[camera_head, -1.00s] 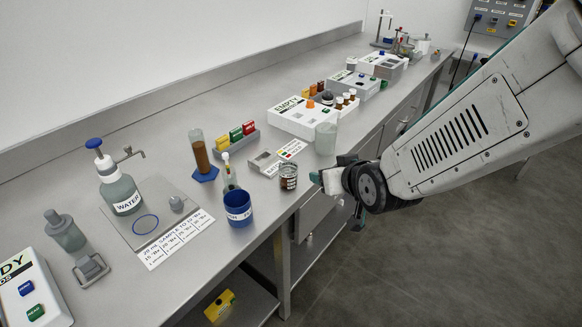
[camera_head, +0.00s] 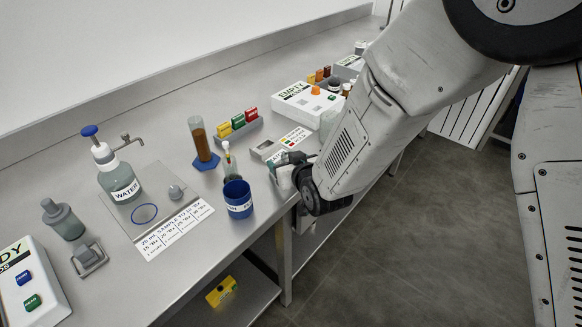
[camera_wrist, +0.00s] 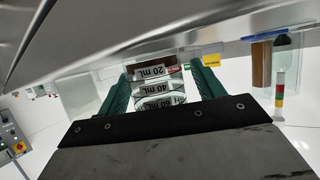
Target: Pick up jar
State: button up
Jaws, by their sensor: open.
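The jar (camera_wrist: 158,86) is a small clear jar with dark volume labels reading 20, 40 and 60 mL, upside down in the wrist view, and dark contents. My gripper (camera_wrist: 162,92) has its two green fingers apart, one on each side of the jar. The jar appears between the fingers; I cannot tell whether either finger touches it. In the head view my gripper (camera_head: 286,172) is at the front edge of the bench, and it hides the jar there.
A blue cup (camera_head: 238,200) stands close left of my gripper. A brown-filled cylinder (camera_head: 200,142), a colored block rack (camera_head: 238,130) and a glass beaker (camera_head: 328,122) are nearby. A white EMPTY box (camera_head: 305,105) stands farther back. The water bottle (camera_head: 118,178) is at left.

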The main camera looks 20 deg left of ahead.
jog(key=shift+w, duration=0.1)
jog(key=shift+c, duration=0.2)
jog(key=c, duration=1.1)
